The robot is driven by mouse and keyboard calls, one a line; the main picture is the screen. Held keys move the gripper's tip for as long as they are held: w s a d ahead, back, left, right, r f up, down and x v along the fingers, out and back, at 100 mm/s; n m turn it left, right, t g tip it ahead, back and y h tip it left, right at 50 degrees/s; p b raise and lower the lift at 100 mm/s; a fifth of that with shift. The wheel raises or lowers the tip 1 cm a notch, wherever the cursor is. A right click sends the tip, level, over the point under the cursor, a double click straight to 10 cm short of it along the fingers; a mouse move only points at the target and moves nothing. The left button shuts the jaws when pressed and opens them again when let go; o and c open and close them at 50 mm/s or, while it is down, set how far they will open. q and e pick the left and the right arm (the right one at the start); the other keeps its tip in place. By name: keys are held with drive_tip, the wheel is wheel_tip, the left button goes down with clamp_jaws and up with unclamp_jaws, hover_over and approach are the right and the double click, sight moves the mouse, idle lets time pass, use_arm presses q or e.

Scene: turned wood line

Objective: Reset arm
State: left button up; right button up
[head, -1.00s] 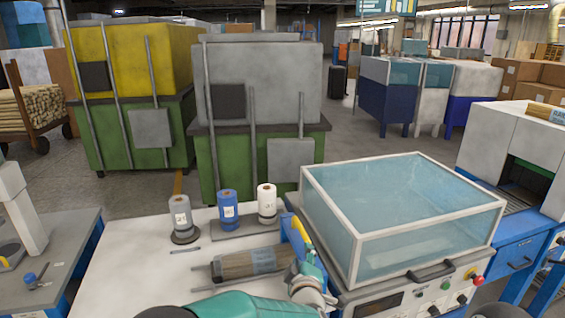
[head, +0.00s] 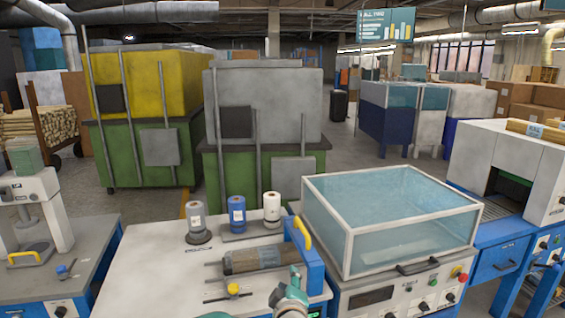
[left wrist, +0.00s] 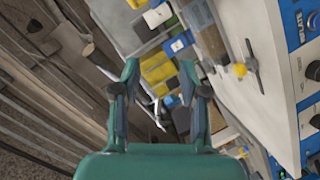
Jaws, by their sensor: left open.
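On the workbench a wrapped wooden bundle (head: 258,258) lies by a blue frame with a yellow handle (head: 302,233). Spools (head: 237,214) stand behind it. A glass-covered machine (head: 390,215) stands right, a press (head: 35,215) left. Green bins (head: 150,150) stand behind.

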use_arm(q)
drive_tip(key=a+f+g+y, duration=0.2)
drive_tip(key=a+f+g, duration=0.1)
drive_tip(key=a+f, duration=0.95)
drive_tip(key=s+a+f+g, duration=0.2)
drive_tip(key=s+a+f, duration=0.35)
drive_tip(key=f, duration=0.25)
drive_tip(key=s+a+f+m+g+h, duration=0.1)
drive_tip(key=s+f+m+g+h, duration=0.1)
drive_tip(key=s+f, duration=0.45)
drive_tip(key=s+a+f+m+g+h, duration=0.1)
drive_tip(key=s+f+m+g, duration=0.2)
drive_tip(key=s, duration=0.6)
drive_tip(key=s+d+m+g+h, duration=0.1)
drive_tip(key=s+d+m+g, duration=0.1)
drive_tip(key=s, duration=0.6)
drive_tip(key=s+d+f+m+g+h, duration=0.1)
drive_tip(key=s+d, duration=0.3)
drive_tip(key=s, duration=0.4)
drive_tip(key=shift+f+m+g+h, duration=0.3)
drive_tip(key=shift+m+g+h, duration=0.3)
drive_tip(key=shift+m+g, duration=0.3)
